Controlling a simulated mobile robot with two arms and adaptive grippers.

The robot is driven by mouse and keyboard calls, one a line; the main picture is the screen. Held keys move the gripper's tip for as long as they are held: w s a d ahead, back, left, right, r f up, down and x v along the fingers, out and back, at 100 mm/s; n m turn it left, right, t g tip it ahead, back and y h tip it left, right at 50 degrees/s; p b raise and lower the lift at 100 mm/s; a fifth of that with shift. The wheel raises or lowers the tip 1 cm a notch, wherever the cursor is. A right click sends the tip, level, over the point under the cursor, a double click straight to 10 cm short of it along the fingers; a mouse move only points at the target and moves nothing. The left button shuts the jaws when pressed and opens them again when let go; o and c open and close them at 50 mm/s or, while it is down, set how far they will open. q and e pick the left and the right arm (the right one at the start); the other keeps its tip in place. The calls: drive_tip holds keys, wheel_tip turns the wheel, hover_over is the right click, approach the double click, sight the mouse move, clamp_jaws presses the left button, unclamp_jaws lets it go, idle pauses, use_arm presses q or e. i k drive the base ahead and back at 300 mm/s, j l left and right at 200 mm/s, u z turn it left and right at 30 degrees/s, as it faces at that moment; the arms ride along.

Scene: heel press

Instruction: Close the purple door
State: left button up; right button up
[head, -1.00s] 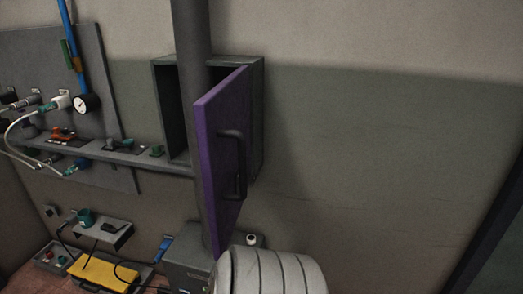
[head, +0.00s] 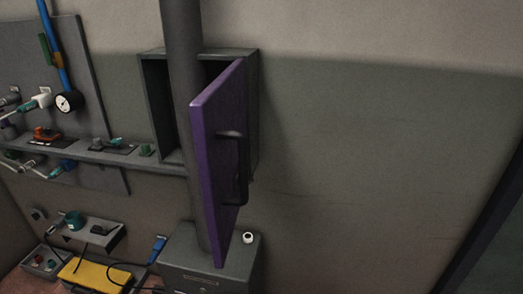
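The purple door (head: 220,160) stands open on a dark grey wall cabinet (head: 155,110) and juts out toward me. Its dark handle (head: 241,170) is on the face turned to the right. Part of the cabinet's dark inside shows to the left of the door, behind a vertical grey pipe (head: 183,70). Neither of my grippers is in view.
A grey box (head: 215,270) with a small white round item (head: 248,238) on top stands below the door. A panel with a gauge (head: 69,101), valves and a blue pipe (head: 52,45) is at the left. A yellow case (head: 90,272) lies low left. The wall to the right is bare.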

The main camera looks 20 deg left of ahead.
sight(218, 114)
drive_tip(key=u, duration=0.95)
